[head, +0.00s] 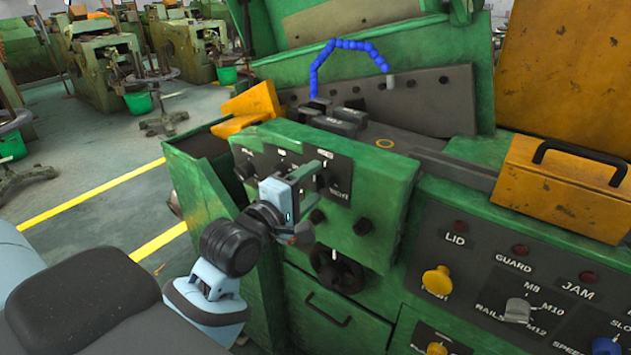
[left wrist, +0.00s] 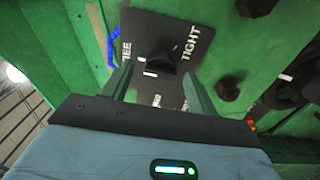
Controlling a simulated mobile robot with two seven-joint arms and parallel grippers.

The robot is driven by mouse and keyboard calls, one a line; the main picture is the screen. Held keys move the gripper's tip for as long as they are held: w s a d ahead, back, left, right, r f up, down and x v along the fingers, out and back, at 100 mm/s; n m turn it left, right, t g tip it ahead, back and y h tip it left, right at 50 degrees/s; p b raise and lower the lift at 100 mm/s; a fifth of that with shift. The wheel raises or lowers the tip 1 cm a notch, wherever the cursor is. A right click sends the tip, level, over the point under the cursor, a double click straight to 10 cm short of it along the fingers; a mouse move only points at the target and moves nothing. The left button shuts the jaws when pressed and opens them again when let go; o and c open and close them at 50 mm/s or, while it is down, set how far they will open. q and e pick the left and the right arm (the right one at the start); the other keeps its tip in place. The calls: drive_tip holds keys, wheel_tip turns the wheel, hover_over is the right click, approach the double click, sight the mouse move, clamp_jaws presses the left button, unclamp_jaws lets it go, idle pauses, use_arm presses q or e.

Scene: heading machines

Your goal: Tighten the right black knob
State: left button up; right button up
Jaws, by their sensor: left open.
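The right black knob (left wrist: 166,64) sits on a dark plate (left wrist: 185,35) on the green machine's front. White lettering beside it reads TIGHT, and another word ends in EE. My left gripper (head: 305,180) is open in front of this plate. In the left wrist view its two fingers (left wrist: 160,82) stand on either side of the knob. I cannot tell whether they touch it. In the head view the gripper hides most of this knob. The left black knob (head: 245,170) shows on the panel, left of the gripper. My right gripper is not in view.
Black bolt heads (head: 362,227) stick out near the gripper. A black handwheel (head: 337,268) is below. A control panel (head: 480,265) with a yellow button (head: 437,281) and a grey selector (head: 517,310) is to the right. A yellow box (head: 560,185) with a black handle stands above it.

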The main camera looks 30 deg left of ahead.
use_arm(q)
drive_tip(key=shift+w+d, duration=0.1)
drive_tip(key=shift+w, duration=1)
drive_tip(key=c, duration=1)
